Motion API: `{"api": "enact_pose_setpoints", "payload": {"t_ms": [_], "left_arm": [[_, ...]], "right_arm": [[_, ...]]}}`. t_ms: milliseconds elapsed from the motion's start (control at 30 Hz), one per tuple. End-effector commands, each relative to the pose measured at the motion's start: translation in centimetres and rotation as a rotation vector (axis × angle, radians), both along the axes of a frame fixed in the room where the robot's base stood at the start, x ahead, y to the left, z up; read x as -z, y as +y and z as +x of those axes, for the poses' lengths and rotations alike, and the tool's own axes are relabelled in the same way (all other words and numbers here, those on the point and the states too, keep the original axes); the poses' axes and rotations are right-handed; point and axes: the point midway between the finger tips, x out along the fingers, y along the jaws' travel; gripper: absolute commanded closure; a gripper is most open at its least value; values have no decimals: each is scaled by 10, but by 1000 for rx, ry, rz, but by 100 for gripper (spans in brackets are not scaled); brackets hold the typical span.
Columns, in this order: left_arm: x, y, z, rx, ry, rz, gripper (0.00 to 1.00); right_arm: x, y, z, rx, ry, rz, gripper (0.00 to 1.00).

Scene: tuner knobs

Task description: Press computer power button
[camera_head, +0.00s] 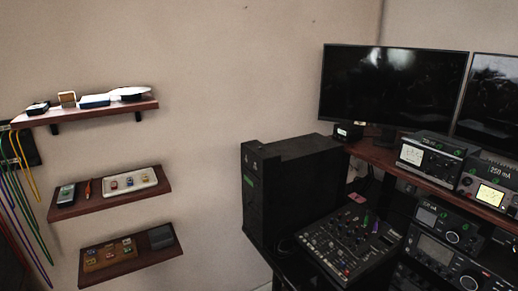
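A black computer tower (295,190) stands upright in the middle of the head view, on a dark desk against the wall. Its narrow front panel (252,195) faces left and toward me, with a small green mark on it. Small light marks show near the top of that front panel; I cannot tell which of them is the power button. The monitor (392,86) to the right of the tower is dark. Neither of my grippers shows in this view.
A mixing console (350,240) lies right of the tower. Radio units with meters (436,155) fill the desk at right, with a second dark monitor (490,95) behind. Wall shelves (110,195) with small items hang at left. Coloured cables (22,190) hang at the far left.

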Motion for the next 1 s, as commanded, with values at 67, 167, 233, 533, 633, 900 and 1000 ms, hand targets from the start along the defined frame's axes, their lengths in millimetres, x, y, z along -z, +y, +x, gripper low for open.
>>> {"api": "enact_pose_setpoints", "payload": {"t_ms": [67,167,233,533,633,900,1000], "left_arm": [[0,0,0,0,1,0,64],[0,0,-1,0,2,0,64],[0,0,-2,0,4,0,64],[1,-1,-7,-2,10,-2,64],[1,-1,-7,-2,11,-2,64],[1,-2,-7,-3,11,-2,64],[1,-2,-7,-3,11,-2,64]], "right_arm": [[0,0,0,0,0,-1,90],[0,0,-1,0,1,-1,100],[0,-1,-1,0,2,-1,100],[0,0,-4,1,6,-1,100],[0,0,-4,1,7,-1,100],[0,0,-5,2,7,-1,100],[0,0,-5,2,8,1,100]]}}
